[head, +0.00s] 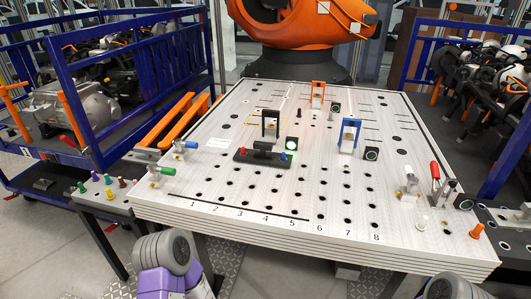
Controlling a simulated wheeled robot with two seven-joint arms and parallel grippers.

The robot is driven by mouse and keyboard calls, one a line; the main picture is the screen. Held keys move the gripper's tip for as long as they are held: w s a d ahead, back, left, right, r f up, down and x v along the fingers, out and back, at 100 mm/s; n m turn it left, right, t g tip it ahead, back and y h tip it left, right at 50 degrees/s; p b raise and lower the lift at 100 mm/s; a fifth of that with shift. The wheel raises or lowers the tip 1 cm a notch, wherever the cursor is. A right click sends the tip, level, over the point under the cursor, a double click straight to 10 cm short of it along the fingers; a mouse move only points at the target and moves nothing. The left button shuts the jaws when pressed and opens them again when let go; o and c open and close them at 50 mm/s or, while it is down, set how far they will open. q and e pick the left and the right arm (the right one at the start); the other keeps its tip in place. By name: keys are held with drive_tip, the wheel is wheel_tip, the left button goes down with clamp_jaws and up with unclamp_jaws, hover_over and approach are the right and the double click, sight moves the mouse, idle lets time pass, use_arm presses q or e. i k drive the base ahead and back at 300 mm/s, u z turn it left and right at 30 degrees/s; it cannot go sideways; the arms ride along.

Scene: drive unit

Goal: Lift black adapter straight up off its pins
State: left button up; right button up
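A black adapter (265,122) stands upright as a small frame on the light perforated table, left of the middle. In front of it is a low black bar-shaped block (262,157) with a glowing green lamp (291,143) at its right end. Any pins under the adapter are hidden. Grey and purple links of my arms show at the bottom edge, left and right. Neither of my grippers shows in this view.
A blue adapter (357,135) and an orange adapter (318,88) stand on the table (290,215). A red-handled clamp (436,180) stands at the right, and green-handled (162,171) and blue-handled (185,145) clamps at the left.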

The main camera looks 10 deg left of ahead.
sight(261, 157)
drive_tip(key=k, duration=0.45)
drive_tip(key=u, duration=2.15)
drive_tip(key=i, duration=2.85)
drive_tip(key=z, duration=3.85)
